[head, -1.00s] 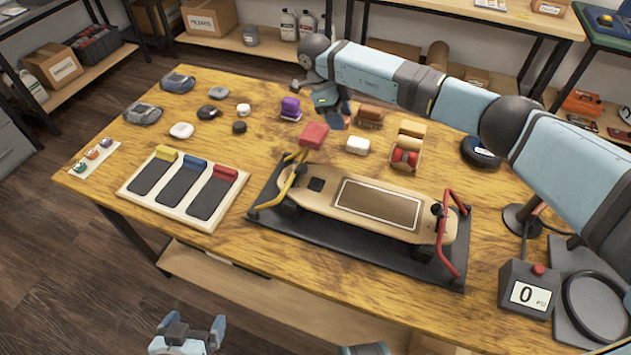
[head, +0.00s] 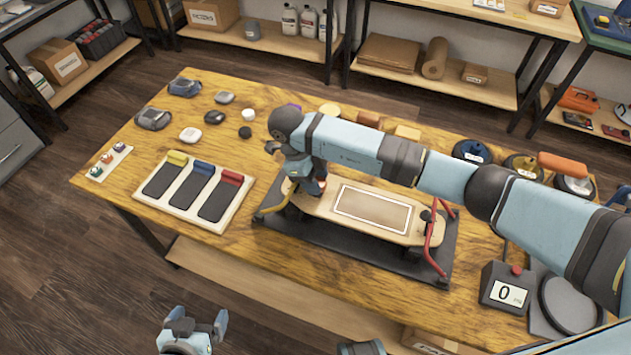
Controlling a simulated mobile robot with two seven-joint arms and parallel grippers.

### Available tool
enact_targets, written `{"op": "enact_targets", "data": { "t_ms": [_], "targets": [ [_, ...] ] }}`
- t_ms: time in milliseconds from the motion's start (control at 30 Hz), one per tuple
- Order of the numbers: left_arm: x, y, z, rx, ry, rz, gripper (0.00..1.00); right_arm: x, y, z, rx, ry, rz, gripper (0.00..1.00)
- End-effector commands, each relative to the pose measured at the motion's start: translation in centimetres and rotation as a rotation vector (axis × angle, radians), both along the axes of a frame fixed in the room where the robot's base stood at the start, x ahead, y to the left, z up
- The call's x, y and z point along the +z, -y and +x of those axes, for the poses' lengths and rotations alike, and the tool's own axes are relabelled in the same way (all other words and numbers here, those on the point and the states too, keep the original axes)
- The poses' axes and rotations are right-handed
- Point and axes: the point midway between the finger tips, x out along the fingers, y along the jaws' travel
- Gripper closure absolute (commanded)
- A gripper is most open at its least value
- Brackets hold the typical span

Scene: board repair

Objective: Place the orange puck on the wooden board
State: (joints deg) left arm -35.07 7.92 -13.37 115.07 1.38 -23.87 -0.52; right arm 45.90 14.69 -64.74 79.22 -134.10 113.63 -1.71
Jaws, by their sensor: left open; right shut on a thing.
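The wooden board (head: 325,208) lies on a black stand in the middle of the table, with a pale-outlined brown rectangle on it. My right gripper (head: 308,186) is low over the left end of the board. It is shut on a small orange-red piece (head: 319,187), the orange puck as far as I can tell. The gripper hides most of it, and I cannot tell whether it touches the board. My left gripper (head: 197,322) is open and empty, at the bottom, in front of the table.
A tray (head: 234,212) with three dark pads is to the left. A counter box (head: 505,290) reading 0 is at front right. My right arm covers part of the back.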

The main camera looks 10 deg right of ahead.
Motion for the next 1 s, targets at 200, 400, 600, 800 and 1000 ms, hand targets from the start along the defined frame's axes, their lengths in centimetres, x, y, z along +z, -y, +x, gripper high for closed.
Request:
{"op": "enact_targets", "data": {
  "t_ms": [200, 400, 600, 800, 1000],
  "targets": [
    [-0.2, 0.3, 0.2, 0.007, -0.007, -0.012, 0.07, -1.0, 0.0, 0.0, 0.002, 0.002, 0.000, 0.82],
    [-0.1, 0.4, 0.3, 0.007, 0.001, -0.016, 0.07, -1.4, 0.0, 0.1, 0.002, 0.001, -0.001, 0.82],
    [0.0, 0.4, 0.4, 0.008, 0.000, -0.017, 0.07, -1.3, 0.0, 0.0, 0.001, 0.001, 0.001, 0.34],
    [0.0, 0.4, 0.4, 0.008, 0.000, -0.017, 0.07, -1.2, 0.0, 0.0, 0.002, 0.001, 0.001, 0.34],
    [-0.1, 0.4, 0.3, 0.008, 0.000, -0.016, 0.07, 0.4, -0.5, 0.5, 0.002, 0.004, 0.001, 0.34]
  ]
}}
